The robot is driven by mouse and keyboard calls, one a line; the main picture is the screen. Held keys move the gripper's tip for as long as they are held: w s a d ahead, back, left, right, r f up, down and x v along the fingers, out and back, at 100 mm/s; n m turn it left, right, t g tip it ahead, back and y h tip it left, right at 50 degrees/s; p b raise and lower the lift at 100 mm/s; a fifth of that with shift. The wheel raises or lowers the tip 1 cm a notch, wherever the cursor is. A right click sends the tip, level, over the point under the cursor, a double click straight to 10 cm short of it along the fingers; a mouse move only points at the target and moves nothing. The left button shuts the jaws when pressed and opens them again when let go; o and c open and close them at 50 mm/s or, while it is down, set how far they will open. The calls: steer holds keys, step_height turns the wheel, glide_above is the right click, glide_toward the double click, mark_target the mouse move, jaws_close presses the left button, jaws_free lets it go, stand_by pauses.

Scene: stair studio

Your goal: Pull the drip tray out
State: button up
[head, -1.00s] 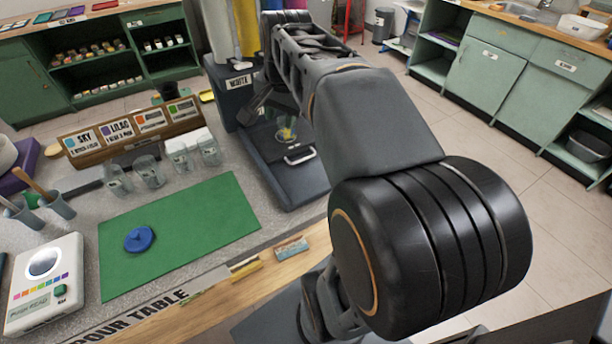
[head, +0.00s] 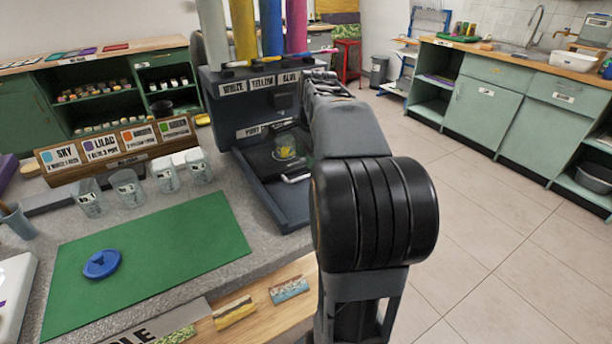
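The paint dispenser (head: 222,97) stands on the far right part of the counter, with coloured tubes on top and labels for white, yellow and blue. The dark drip tray (head: 268,192) lies at its base, with a pale handle (head: 297,179) near its front right. A clear cup with yellow in it (head: 287,150) stands over the tray area. My arm reaches up along the dispenser's right side and covers part of that side.
A green mat (head: 160,262) with a blue lid-like disc (head: 102,264) lies in front. Several clear cups (head: 128,188) and a colour card rack (head: 120,148) stand left of the dispenser. Open floor is at right.

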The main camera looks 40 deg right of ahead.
mark_target(305, 175)
steer(key=shift+w+f+b, duration=0.15)
steer(key=shift+f+b, duration=0.05)
steer(key=shift+f, duration=0.75)
steer(key=shift+w+f+b, duration=0.2)
steer(key=shift+f+b, duration=0.05)
steer(key=shift+f, duration=0.75)
steer(key=shift+w+f+b, duration=0.15)
steer(key=shift+f+b, duration=0.05)
steer(key=shift+f, duration=0.75)
jaws_close()
